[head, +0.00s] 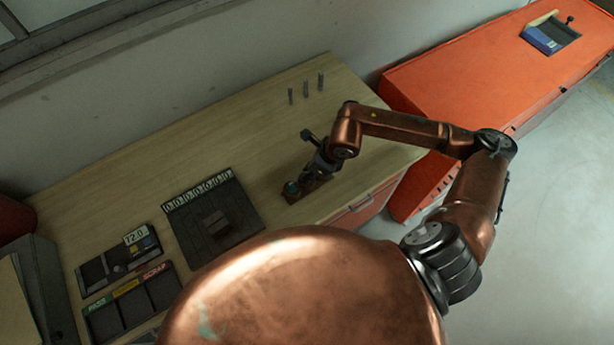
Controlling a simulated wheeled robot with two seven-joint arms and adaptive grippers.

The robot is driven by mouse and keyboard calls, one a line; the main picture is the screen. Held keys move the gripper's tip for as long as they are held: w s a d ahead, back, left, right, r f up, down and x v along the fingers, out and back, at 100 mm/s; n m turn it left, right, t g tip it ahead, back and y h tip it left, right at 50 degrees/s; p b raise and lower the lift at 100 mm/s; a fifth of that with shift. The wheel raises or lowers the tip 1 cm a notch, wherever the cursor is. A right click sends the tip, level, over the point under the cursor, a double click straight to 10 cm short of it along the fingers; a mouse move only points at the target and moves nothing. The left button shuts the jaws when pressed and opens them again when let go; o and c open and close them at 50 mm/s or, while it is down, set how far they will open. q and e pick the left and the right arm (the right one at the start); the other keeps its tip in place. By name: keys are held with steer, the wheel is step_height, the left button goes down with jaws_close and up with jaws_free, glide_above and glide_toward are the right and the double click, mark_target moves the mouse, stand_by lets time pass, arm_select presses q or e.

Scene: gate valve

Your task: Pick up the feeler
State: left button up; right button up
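I cannot pick out the feeler for certain. A small brown block (316,184) with dark parts and a round greenish piece (291,188) lies near the front edge of the wooden table (270,130). My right gripper (311,158) is low over the table, right behind this block, and partly covers it. Its dark fingers are small here, and I cannot tell whether they are open or shut, or whether they touch anything. My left gripper is not in view.
Several numbered slots line a black tray (243,204). A sorting tray (103,325) with PASS and SCRAP labels and a panel reading 12.0 (136,236) lie left. Small metal pins (306,88) stand at the back. An orange cabinet (450,88) stands right.

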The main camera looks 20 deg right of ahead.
jaws_close()
